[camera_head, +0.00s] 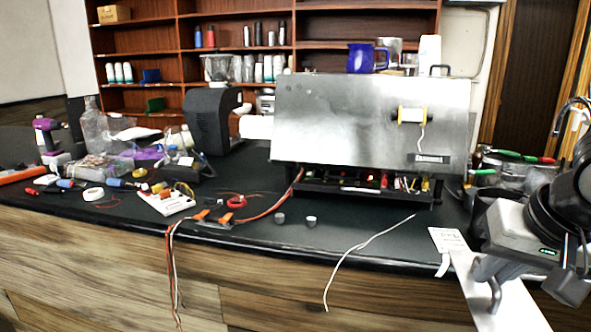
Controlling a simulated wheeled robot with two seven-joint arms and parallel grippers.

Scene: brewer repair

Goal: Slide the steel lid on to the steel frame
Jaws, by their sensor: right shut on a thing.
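The steel frame (345,118) is a large brushed-metal housing on the dark counter right of the middle. Its lower front is open, and wires and small lights show inside. A flat steel plate with a white label, which looks like the steel lid (515,312), is at the lower right, tilted and cut off by the picture's bottom edge. My right gripper (488,275) is shut at the handle on this plate and holds it in front of the counter's edge, apart from the frame. The fingertips are partly unclear. My left gripper is out of view.
The counter (250,175) holds a white breadboard (166,200), loose wires, tools and two small caps in front of the frame. A blue mug (361,58) and a spool (411,115) are on the frame. Pots (515,172) stand to its right, near my right arm.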

